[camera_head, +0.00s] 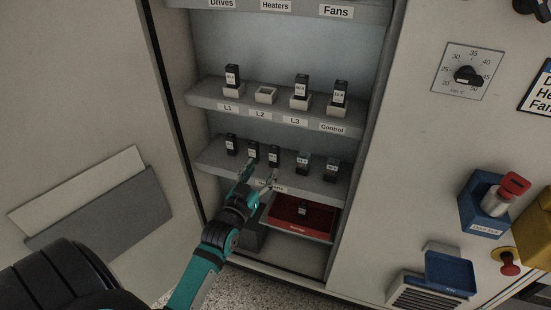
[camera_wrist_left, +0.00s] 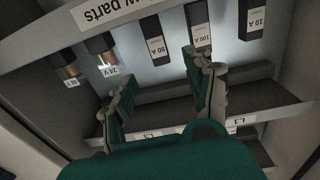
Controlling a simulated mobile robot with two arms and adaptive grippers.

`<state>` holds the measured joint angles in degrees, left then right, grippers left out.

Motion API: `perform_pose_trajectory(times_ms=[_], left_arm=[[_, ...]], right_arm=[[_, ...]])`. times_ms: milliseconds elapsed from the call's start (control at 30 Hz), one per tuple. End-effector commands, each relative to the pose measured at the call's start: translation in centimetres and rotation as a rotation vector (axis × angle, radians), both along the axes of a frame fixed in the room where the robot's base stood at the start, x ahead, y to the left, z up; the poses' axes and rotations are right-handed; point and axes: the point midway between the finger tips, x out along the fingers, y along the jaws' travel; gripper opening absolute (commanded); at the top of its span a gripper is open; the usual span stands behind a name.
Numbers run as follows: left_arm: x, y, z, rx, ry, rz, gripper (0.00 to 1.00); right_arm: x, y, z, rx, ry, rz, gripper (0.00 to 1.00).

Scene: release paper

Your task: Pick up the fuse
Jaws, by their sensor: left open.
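Several black fuses and parts stand upright in a row on the lower shelf (camera_head: 215,158). From left in the head view are the 10 A fuse (camera_head: 231,144), the 100 A fuse (camera_head: 253,151) and the 80 A fuse (camera_head: 274,155). The wrist view is upside down and shows the 80 A fuse (camera_wrist_left: 154,38), the 100 A fuse (camera_wrist_left: 199,25) and the 10 A fuse (camera_wrist_left: 251,18). My left gripper (camera_head: 260,172) is open and empty in front of this row. In the wrist view its fingers (camera_wrist_left: 158,75) straddle the 80 A fuse's direction, apart from it. My right gripper is not in view.
The middle shelf (camera_head: 210,98) has labelled holders; the L2 holder (camera_head: 265,95) is empty, the others hold fuses. A red tray (camera_head: 285,222) with a black part inside sits below the lower shelf. Cabinet walls close in both sides.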

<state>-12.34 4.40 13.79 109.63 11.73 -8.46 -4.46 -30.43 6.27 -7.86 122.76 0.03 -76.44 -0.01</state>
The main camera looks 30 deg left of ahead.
Motion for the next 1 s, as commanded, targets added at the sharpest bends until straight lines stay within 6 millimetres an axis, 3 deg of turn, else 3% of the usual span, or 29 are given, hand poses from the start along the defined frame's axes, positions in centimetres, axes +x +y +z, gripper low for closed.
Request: perform_pose_trajectory(times_ms=[133,400,700,1000], left_arm=[[2.8,0.5,-0.1,0.000,-0.001,-0.001,0.54],[4.8,0.9,-0.2,0.001,0.002,-0.001,0.54],[8.6,1.7,-0.4,0.000,0.000,-0.001,0.54],[9.4,1.9,-0.3,0.001,0.002,-0.002,0.54]], right_arm=[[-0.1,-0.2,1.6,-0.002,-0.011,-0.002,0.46],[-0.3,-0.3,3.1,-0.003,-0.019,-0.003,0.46],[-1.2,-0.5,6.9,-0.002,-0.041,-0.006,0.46],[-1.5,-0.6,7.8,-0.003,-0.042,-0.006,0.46]])
